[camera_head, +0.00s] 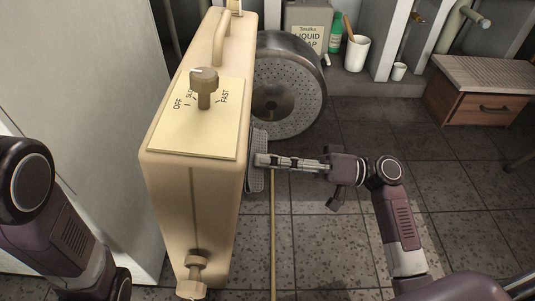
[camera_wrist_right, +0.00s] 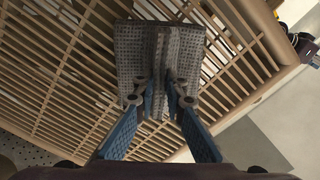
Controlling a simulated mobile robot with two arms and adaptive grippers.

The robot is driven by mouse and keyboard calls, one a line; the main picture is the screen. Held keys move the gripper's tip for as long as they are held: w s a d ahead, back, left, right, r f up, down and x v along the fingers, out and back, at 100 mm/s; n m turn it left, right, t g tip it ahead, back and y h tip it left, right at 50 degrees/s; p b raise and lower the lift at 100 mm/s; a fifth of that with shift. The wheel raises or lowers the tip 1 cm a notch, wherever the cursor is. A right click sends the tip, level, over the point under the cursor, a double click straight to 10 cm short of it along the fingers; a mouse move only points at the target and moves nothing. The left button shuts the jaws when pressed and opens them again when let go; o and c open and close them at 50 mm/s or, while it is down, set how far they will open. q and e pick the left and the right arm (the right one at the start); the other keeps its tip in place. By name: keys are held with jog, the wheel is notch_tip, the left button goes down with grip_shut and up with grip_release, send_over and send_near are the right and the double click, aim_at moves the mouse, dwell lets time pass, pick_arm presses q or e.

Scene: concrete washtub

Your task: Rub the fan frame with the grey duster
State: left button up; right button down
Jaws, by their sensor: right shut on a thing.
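The fan frame (camera_head: 192,196) is a tall cream box fan with a handle, a knob and OFF/SLOW/FAST marks on its top panel. Its slatted grille (camera_wrist_right: 70,75) fills much of the right wrist view. My right gripper (camera_head: 262,160) is at the fan's right side. It is shut on the ridge of the grey duster (camera_wrist_right: 135,50), a flat textured pad with a raised middle rib. The duster also shows edge-on in the head view (camera_head: 256,178), against or very close to the grille. I cannot tell whether it touches. My left gripper is out of view.
A round perforated metal drum (camera_head: 290,88) lies behind the fan. A soap container (camera_head: 308,30), a green bottle (camera_head: 334,38) and a white cup (camera_head: 355,53) stand at the back. A wooden drawer box (camera_head: 485,90) is at right. The tiled floor between is mostly clear.

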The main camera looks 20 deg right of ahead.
jog(key=b+v, duration=0.1)
jog(key=v, duration=0.5)
jog(key=shift+b, duration=0.4)
jog(key=shift+b+v, duration=0.45)
jog(key=shift+v, duration=1.05)
